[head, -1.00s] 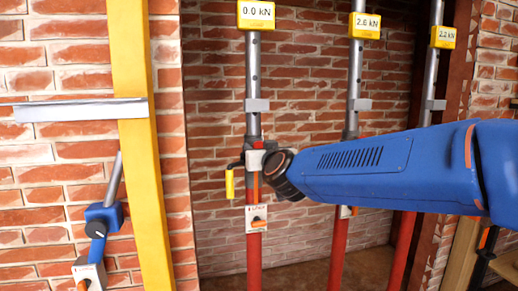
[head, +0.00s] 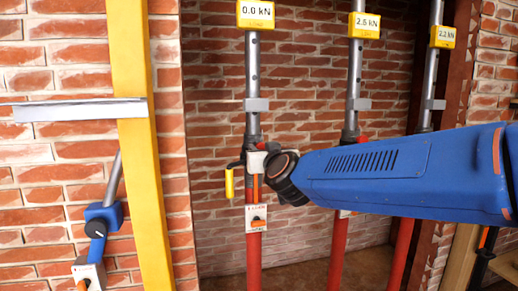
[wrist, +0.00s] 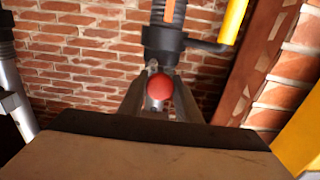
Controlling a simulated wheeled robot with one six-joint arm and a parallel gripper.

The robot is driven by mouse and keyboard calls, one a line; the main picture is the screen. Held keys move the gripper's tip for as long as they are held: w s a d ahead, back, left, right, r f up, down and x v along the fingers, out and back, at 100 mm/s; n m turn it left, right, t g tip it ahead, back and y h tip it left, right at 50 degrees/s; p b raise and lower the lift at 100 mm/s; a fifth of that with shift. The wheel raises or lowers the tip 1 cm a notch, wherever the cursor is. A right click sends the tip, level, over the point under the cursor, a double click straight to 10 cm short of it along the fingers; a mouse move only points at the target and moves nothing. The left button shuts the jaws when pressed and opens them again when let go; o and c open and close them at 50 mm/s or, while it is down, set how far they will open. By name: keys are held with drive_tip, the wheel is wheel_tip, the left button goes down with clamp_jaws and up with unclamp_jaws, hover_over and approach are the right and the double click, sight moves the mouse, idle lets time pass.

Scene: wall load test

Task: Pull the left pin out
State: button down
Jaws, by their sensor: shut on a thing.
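The left prop (head: 253,80) has a grey upper tube, a red lower tube and a yellow display reading 0.0 kN. My gripper (head: 262,158) is at its dark collar. In the wrist view my gripper (wrist: 158,80) has its two grey fingers on either side of the left pin's round red knob (wrist: 159,88), shut on it. The pin's shaft is hidden, so I cannot tell how deep it sits. A yellow handle (head: 229,182) hangs left of the collar; it also shows in the wrist view (wrist: 233,20).
A middle prop (head: 354,85) reads 2.6 kN and a right prop (head: 431,85) reads 2.2 kN. A white tag (head: 256,213) hangs below my gripper. A yellow post (head: 143,150) stands at left before the brick wall.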

drive_tip(key=v, duration=0.3)
drive_tip(key=shift+s+f, duration=0.1)
drive_tip(key=c, duration=1.3)
unclamp_jaws()
drive_tip(key=shift+s, duration=0.1)
drive_tip(key=v, duration=1.7)
drive_tip(key=shift+s, duration=0.2)
drive_tip(key=shift+d, duration=0.25)
